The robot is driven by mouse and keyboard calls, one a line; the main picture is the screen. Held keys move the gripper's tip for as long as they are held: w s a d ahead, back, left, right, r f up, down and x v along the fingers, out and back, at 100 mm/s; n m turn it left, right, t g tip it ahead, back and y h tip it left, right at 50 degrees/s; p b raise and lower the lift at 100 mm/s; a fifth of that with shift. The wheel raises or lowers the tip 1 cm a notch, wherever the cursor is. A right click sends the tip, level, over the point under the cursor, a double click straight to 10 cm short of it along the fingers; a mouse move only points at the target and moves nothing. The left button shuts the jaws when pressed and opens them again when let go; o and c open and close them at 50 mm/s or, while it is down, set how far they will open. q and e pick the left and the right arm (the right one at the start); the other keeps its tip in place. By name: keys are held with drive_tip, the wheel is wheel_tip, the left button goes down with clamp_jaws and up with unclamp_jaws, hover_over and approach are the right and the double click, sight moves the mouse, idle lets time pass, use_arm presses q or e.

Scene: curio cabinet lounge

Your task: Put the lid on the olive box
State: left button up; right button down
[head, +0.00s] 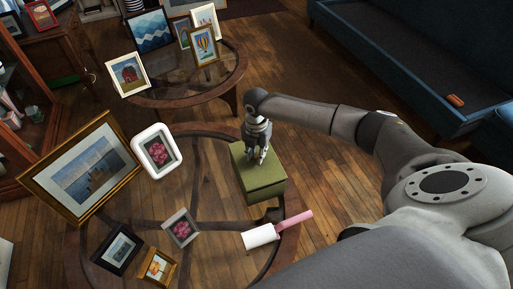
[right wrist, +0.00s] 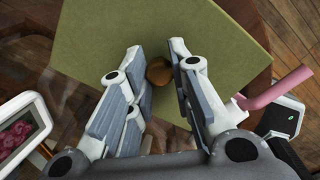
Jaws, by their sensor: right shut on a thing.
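The olive box (head: 266,191) stands on the round glass-topped table in the middle of the head view. Its flat olive lid (head: 244,161) lies over the top of the box; I cannot tell whether it touches the rim all round. My right gripper (head: 261,158) points down onto the lid. In the right wrist view the gripper (right wrist: 160,75) is shut on the lid's round brown knob (right wrist: 159,71), and the lid (right wrist: 215,32) fills the upper part, hiding the inside of the box. My left gripper is not in view.
A lint roller with a pink handle (head: 294,220) lies in front of the box. Several picture frames, including a white one (head: 157,151) and a small grey one (head: 180,229), stand left on the table. A second round table (head: 160,101) stands behind; a blue sofa (head: 400,60) is at right.

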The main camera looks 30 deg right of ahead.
sight(256, 155)
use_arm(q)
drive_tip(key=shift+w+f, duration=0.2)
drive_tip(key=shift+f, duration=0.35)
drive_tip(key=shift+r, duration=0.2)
use_arm(e)
drive_tip(key=shift+f, duration=0.2)
drive_tip(key=shift+f, duration=0.1)
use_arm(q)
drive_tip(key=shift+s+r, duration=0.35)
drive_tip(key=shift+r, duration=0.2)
use_arm(e)
drive_tip(key=shift+f, duration=0.4)
drive_tip(key=shift+f, duration=0.1)
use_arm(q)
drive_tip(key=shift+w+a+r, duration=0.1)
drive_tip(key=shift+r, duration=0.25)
use_arm(e)
drive_tip(key=c, duration=1.2)
unclamp_jaws()
drive_tip(key=shift+c, duration=0.2)
wheel_tip(256, 155, up, 12)
drive_tip(key=shift+s+f, duration=0.1)
